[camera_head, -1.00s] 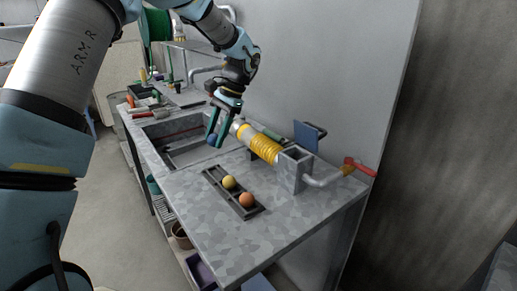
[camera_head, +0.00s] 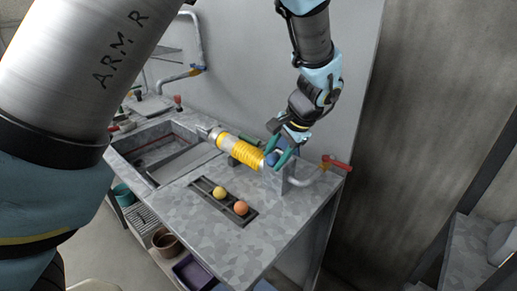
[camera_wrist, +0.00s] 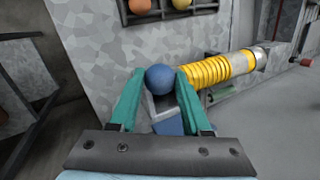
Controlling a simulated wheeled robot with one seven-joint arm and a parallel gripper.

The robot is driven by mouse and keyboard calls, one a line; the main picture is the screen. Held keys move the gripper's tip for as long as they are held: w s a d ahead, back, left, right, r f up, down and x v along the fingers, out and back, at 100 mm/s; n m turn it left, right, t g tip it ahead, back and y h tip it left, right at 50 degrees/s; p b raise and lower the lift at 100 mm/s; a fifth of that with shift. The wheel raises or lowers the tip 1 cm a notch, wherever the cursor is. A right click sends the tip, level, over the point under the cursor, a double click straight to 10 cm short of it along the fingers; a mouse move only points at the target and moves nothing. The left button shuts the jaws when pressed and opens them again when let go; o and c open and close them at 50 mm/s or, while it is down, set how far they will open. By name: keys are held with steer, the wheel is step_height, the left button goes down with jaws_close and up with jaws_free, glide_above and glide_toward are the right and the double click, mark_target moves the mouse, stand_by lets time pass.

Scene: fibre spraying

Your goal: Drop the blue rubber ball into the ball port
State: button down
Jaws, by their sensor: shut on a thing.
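The blue rubber ball (camera_head: 272,158) is held between the green fingers of my gripper (camera_head: 278,159). In the wrist view the blue ball (camera_wrist: 160,78) sits at the fingertips of my gripper (camera_wrist: 158,85). The ball port is a grey square box (camera_head: 286,182) at the end of the yellow ribbed hose; my gripper hides most of it in the head view. In the wrist view the port's grey wall (camera_wrist: 150,107) shows just behind and below the ball, with a blue panel (camera_wrist: 168,127) beside it. I cannot tell the exact gap between ball and port.
The yellow hose (camera_head: 238,151) runs left from the port. A tray (camera_head: 250,212) on the bench holds a yellow ball (camera_head: 219,193) and an orange ball (camera_head: 241,208). A pipe with a red-handled valve (camera_head: 337,163) is right of the port.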

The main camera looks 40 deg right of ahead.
steer(key=shift+s+d+r, duration=0.2)
steer(key=shift+s, duration=0.15)
steer(key=shift+w+d+f, duration=0.2)
steer(key=shift+w+d, duration=0.55)
steer(key=shift+d, duration=0.1)
steer(key=shift+w+d+f, duration=0.25)
steer(key=shift+w+d, duration=0.45)
steer(key=shift+d, duration=0.2)
steer(key=shift+w+d+f, duration=0.2)
steer(key=shift+w+d, duration=0.55)
steer(key=shift+d, duration=0.1)
steer(key=shift+c, duration=1.4)
jaws_free()
steer(key=b+v, duration=0.3)
steer(key=v, duration=0.7)
steer(key=shift+s+r, duration=0.25)
steer(key=shift+r, duration=0.1)
steer(key=shift+a, duration=0.1)
